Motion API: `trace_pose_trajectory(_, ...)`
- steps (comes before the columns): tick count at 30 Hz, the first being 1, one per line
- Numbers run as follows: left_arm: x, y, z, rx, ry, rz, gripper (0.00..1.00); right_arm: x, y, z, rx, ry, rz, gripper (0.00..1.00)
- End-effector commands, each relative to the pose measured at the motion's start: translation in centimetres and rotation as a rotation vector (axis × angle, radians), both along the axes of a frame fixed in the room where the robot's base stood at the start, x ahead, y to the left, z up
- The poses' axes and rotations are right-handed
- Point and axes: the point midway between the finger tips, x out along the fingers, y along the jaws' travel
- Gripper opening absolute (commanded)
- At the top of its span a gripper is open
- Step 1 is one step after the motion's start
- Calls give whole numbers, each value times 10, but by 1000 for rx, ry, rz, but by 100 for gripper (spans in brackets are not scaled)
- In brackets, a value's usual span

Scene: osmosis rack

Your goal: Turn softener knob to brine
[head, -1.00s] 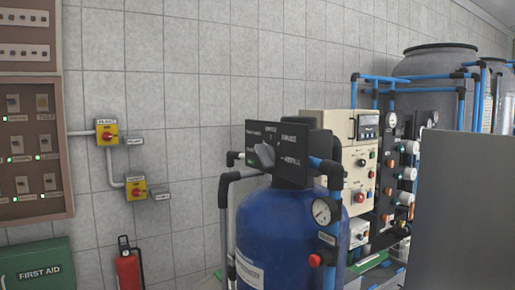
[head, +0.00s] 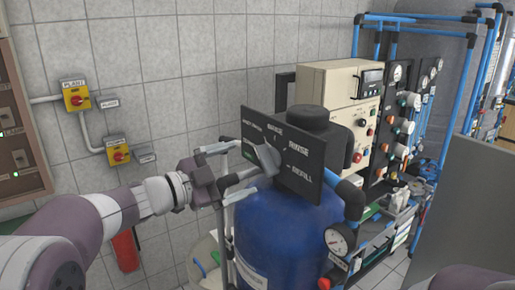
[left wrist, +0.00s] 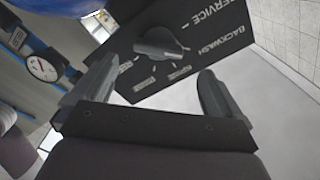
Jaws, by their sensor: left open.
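The softener is a blue tank (head: 285,235) with a black control panel (head: 312,188) on its front. The grey knob (head: 267,158) is on the panel, with white labels around it; BRINE seems to be at the top, with RINSE and REFILL to the right. My left gripper (head: 243,168) is open in front of the panel at the knob's left. In the left wrist view, the knob (left wrist: 160,43) lies beyond and between the open fingertips, seemingly untouched; SERVICE and BACKWASH are readable. I cannot tell which label the knob points at. My right gripper is not in view.
A pressure gauge (head: 339,238) and blue pipes stand at the tank's right. A beige control box (head: 330,85) is behind. Two yellow switches, an upper one (head: 76,97) and a lower one (head: 117,151), are on the tiled wall. A grey panel (head: 470,205) blocks the right side.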

Motion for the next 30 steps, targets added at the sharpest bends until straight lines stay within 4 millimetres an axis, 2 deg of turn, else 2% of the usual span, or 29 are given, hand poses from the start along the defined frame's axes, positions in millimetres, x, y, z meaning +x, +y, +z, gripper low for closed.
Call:
trace_pose_trajectory(1,7,-12,6,1,3,-4,100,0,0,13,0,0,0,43)
trace_pose_trajectory(3,17,-24,6,1,3,-4,100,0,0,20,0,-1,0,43)
trace_pose_trajectory(9,34,-47,2,1,2,0,100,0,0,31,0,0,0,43)
trace_pose_trajectory(18,37,-50,0,0,0,3,100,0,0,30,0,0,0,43)
trace_pose_trajectory(19,37,-50,0,0,0,3,97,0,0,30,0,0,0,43)
trace_pose_trajectory(23,37,-50,0,0,0,3,54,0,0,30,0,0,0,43)
trace_pose_trajectory(24,37,-50,0,0,0,3,48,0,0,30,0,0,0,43)
trace_pose_trajectory(30,36,-50,0,5,-9,2,48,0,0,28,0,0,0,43)
